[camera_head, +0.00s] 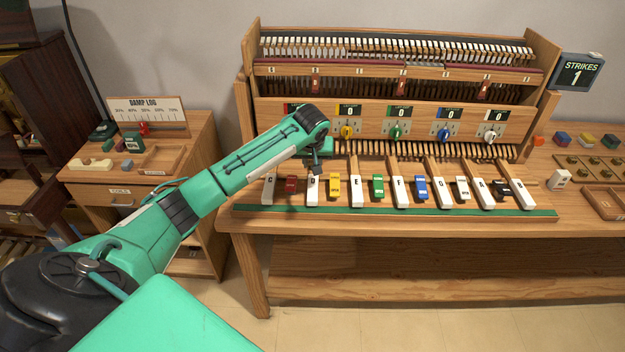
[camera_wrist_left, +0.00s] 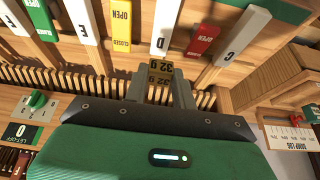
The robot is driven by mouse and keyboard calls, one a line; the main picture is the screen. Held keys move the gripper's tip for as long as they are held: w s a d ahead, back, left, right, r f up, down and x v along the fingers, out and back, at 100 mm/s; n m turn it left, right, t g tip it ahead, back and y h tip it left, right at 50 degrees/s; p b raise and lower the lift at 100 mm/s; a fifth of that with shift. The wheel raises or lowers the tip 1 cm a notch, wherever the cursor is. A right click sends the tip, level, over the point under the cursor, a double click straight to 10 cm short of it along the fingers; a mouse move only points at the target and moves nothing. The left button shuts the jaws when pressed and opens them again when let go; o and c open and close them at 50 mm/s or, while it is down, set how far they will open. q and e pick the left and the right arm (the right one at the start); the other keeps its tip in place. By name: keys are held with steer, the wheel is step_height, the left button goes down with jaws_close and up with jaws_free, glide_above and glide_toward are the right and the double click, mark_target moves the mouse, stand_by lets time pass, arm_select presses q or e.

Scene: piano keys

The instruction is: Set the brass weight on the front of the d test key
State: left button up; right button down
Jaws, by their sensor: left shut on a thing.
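My left gripper (camera_head: 316,170) reaches in from the left over the key row, near the back of the white part of the D test key (camera_head: 312,192). In the head view the weight cannot be made out behind the fingers. My right gripper is not in view.
A red block (camera_head: 291,184) and a yellow block (camera_head: 334,186) flank the D key, with the C key (camera_head: 268,191) and E key (camera_head: 356,192) beyond. The piano action model (camera_head: 400,110) rises behind. A green strip (camera_head: 400,211) runs in front. A sign (camera_head: 578,75) reads "STRIKES 1".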

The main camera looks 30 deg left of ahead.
mark_target(313, 187)
arm_select(q)
step_height(313, 187, down, 4)
steer(key=shift+r, duration=0.15)
steer(key=shift+f+p, duration=0.55)
steer(key=shift+f, duration=1.65)
